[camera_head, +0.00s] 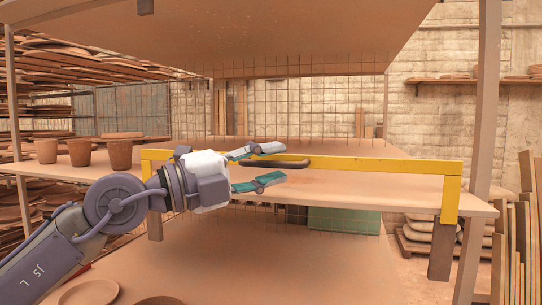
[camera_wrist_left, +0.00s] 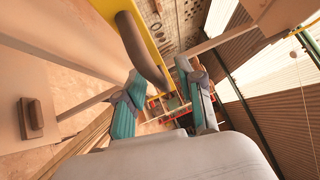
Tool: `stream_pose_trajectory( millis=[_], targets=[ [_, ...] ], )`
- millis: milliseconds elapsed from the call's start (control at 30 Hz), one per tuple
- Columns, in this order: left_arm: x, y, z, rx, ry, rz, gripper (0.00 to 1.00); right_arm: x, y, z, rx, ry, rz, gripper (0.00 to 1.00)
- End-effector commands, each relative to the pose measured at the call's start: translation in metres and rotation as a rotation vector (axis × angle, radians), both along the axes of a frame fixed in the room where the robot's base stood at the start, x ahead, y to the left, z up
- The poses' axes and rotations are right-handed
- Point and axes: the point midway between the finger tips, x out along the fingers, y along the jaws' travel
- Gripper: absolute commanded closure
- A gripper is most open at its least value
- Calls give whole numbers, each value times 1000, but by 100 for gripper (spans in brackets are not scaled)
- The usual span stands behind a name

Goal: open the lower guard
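The guard is a yellow bar frame (camera_head: 380,165) running across the front of the middle shelf, with a bent-down end at each side. A dark handle (camera_head: 275,163) sits on its long bar, left of the middle. My left gripper (camera_head: 276,163) is open, with its teal fingers spread above and below the handle in the head view. In the left wrist view, the dark handle (camera_wrist_left: 145,52) on the yellow guard (camera_wrist_left: 149,28) reaches toward the gap between the open fingers (camera_wrist_left: 160,85). I cannot tell whether a finger touches it. My right gripper is not in view.
Clay pots (camera_head: 118,154) stand at the left of the shelf (camera_head: 340,193). A wooden post (camera_head: 480,150) stands at the right. A wire mesh (camera_head: 285,110) hangs behind the guard. Round clay plates (camera_head: 88,292) lie below. Planks (camera_head: 525,230) lean at the far right.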

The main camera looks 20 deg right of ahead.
Motion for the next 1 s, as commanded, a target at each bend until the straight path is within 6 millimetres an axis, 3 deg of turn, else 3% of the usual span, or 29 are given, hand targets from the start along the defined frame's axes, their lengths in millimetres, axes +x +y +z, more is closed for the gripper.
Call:
stream_pose_trajectory(
  millis=[367, 600, 1000],
  targets=[
    [1, -5, 0, 0, -1, 0, 64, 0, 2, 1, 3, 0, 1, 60],
    [1, -5, 0, 0, 0, 0, 100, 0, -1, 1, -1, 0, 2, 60],
    [1, -5, -2, 0, 0, 0, 100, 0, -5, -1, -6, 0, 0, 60]
  ],
)
